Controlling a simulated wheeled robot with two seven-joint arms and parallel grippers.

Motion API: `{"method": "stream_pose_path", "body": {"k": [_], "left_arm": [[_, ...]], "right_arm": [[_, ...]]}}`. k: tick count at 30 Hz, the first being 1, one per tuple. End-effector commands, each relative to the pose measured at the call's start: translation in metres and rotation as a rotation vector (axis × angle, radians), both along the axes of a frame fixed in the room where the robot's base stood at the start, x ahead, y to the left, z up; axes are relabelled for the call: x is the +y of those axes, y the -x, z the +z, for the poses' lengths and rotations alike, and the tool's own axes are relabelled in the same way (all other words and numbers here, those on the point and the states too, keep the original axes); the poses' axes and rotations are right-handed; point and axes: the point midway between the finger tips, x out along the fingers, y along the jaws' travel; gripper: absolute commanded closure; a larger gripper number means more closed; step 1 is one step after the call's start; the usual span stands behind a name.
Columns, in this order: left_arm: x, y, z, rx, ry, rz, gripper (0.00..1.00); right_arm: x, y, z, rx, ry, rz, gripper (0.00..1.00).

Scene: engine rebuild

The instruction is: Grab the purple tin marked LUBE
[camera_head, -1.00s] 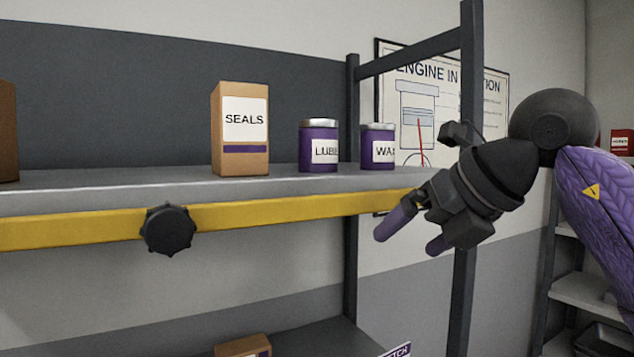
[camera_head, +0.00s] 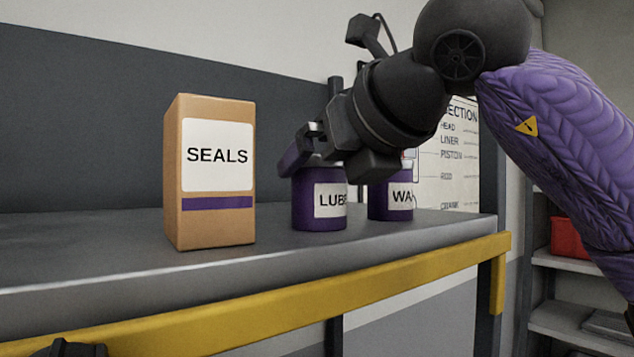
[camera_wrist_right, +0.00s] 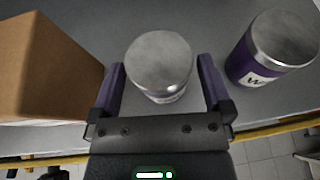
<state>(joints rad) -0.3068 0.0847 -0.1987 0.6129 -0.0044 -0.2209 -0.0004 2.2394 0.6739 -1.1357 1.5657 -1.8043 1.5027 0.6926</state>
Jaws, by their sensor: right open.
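The purple LUBE tin (camera_head: 319,205) stands upright on the grey shelf, between the SEALS box and the WAX tin. My right gripper (camera_head: 305,160) is in front of and over its upper part, hiding its lid in the head view. In the right wrist view the tin's silver lid (camera_wrist_right: 159,62) shows between the two purple fingers of my right gripper (camera_wrist_right: 162,85). The fingers are open, one on each side of the tin, with a gap visible on both sides.
The brown SEALS box (camera_head: 212,170) stands close on the left and shows beside the left finger in the wrist view (camera_wrist_right: 45,70). The purple WAX tin (camera_head: 392,202) stands close on the right. A yellow rail (camera_head: 300,290) runs along the front of the shelf (camera_head: 120,258).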

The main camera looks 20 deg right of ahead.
Motion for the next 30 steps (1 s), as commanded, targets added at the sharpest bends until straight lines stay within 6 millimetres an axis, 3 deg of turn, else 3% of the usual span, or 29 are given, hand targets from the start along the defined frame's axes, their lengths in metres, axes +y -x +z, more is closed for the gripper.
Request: {"method": "stream_pose_path", "body": {"k": [4,11,24,30], "left_arm": [[-0.001,-0.005,0.007,-0.011,0.001,0.001,0.06],[-0.003,-0.008,0.007,-0.017,0.006,0.002,0.06],[-0.004,-0.008,0.007,-0.017,0.007,0.001,0.06],[-0.004,-0.007,0.007,-0.016,0.007,0.001,0.06]], "right_arm": [[0.004,-0.018,-0.006,0.001,-0.002,0.000,0.00],[0.005,-0.020,-0.008,0.000,-0.003,0.000,0.02],[0.005,-0.020,-0.008,0.000,-0.003,0.000,0.95],[0.005,-0.020,-0.007,-0.002,-0.004,0.000,0.97]]}}
